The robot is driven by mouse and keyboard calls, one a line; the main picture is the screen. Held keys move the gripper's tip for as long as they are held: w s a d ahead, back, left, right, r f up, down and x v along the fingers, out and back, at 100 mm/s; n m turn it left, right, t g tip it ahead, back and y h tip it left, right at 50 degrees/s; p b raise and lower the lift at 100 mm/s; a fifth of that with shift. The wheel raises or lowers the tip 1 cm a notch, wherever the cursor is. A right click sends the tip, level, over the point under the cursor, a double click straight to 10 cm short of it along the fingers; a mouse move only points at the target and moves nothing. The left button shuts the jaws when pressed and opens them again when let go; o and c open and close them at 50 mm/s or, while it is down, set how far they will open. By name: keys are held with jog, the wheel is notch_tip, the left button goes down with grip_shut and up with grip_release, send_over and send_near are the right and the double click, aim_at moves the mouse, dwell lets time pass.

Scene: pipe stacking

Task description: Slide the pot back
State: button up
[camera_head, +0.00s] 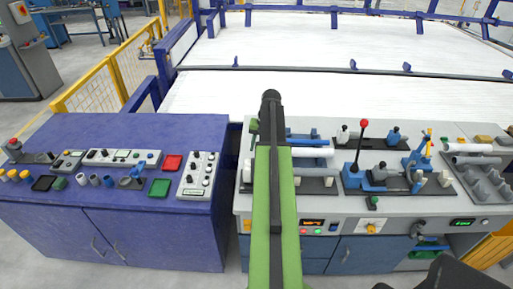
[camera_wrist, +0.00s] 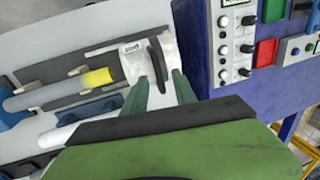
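A white block (camera_wrist: 135,63) with a small printed label and a dark upright lever-like piece (camera_wrist: 157,62) shows in the wrist view. It may be the slide pot, but I cannot tell surely. My gripper (camera_wrist: 159,76) has its two green fingers apart, on either side of the lower part of the dark piece. I see no clear contact. In the head view my arm covers most of this spot, and my fingertips are hard to make out.
A grey bench (camera_head: 340,215) holds pipes, levers and clamps right of my arm. In the wrist view a grey pipe with a yellow end (camera_wrist: 98,77) lies left of the fingers. A blue cabinet (camera_head: 130,215) with switches (camera_head: 198,172) stands to the left.

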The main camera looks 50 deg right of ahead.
notch_tip(320, 180, up, 14)
jog(key=s+d+p, duration=0.1)
jog(key=s+p, duration=0.1)
jog(key=p, duration=1)
jog(key=shift+s+d+p, duration=0.15)
jog(key=shift+d+p, duration=0.15)
jog(key=w+a+f+n+b, duration=0.2)
jog(key=w+a+f+b, duration=0.15)
jog(key=w+a, duration=0.4)
jog(key=w+a+f+n+g+b, duration=0.1)
jog(key=w+a+f+n+b, duration=0.2)
jog(key=a, duration=0.7)
jog(key=w+a+f+b, duration=0.4)
jog(key=w+a, duration=0.2)
jog(key=a, duration=0.3)
jog(key=a+f+n+b, duration=0.2)
jog(key=a+f+b, duration=0.1)
jog(key=a, duration=0.7)
jog(key=a+f+n+b, duration=0.2)
jog(key=a+f+b, duration=0.15)
jog(key=a, duration=0.65)
jog(key=s+a+f+n+h+b, duration=0.1)
jog(key=s+a+f+b, duration=0.1)
jog(key=s+a, duration=0.4)
jog(key=shift+s+a+f+n+g, duration=0.3)
jog(key=shift+s+a+n+g, duration=0.1)
jog(key=shift+a, duration=0.75)
